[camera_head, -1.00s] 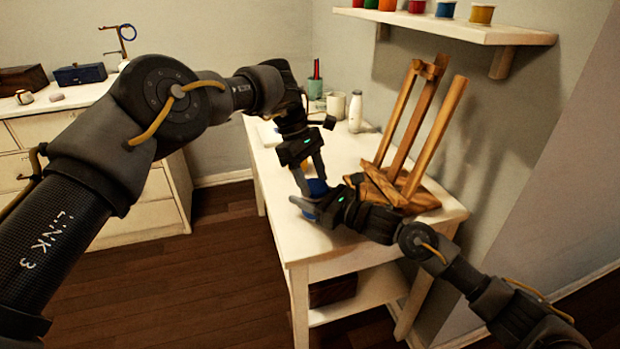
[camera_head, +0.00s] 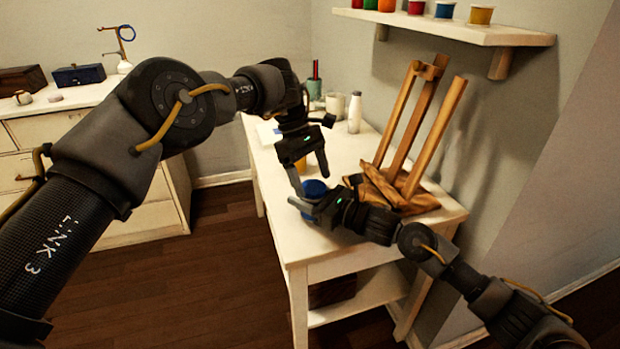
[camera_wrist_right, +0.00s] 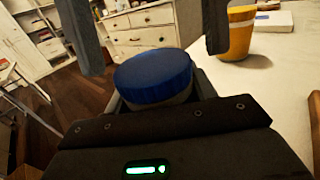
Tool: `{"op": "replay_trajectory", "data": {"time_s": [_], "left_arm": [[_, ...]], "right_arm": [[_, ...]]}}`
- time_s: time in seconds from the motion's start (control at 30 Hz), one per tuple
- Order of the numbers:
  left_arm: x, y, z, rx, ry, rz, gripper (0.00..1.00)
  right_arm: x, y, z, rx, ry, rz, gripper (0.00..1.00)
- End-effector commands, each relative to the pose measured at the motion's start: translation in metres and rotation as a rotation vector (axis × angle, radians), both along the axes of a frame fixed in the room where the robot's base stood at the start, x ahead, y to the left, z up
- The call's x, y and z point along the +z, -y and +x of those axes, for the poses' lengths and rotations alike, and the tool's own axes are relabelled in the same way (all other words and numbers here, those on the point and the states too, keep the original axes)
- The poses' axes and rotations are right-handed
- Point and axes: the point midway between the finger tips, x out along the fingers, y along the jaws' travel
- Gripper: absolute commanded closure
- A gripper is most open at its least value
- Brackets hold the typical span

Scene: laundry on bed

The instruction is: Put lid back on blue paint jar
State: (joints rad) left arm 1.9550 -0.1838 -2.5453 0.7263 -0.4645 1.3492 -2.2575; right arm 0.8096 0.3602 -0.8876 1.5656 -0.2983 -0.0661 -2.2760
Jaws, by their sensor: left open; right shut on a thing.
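The blue paint jar (camera_wrist_right: 160,95) is upright in my right gripper (camera_head: 308,207), just above or on the white table; I cannot tell which. Its blue lid (camera_wrist_right: 152,74) sits on top, looks level in the right wrist view, and shows as a blue disc (camera_head: 314,187) in the head view. My right gripper is shut around the jar's pale body, which the gripper mostly hides. My left gripper (camera_head: 312,186) is open, pointing down over the jar. Its two fingers stand apart on either side of the lid, with gaps to it in the right wrist view.
The white table (camera_head: 283,222) carries a yellow jar (camera_wrist_right: 241,35) behind the blue one. A wooden easel (camera_head: 408,135) stands close to the right, and a white bottle (camera_head: 355,112) at the back. A shelf (camera_head: 440,24) with paint jars hangs above. The table's left edge is near.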

Motion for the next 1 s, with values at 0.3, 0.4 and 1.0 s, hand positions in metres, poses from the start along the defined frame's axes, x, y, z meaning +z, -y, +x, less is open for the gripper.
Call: {"op": "replay_trajectory", "data": {"time_s": [0.3,0.4,1.0], "left_arm": [[0.036,0.000,0.000,0.000,0.001,0.001,0.24],[0.038,0.000,0.000,-0.001,0.000,0.000,0.24],[0.038,0.000,0.000,0.000,0.000,0.000,0.00]], "right_arm": [[-0.001,0.001,0.000,-0.002,-0.001,-0.001,1.00],[-0.001,0.001,0.000,-0.002,-0.001,-0.001,1.00],[0.000,0.001,0.000,-0.002,-0.001,-0.001,0.29]]}}
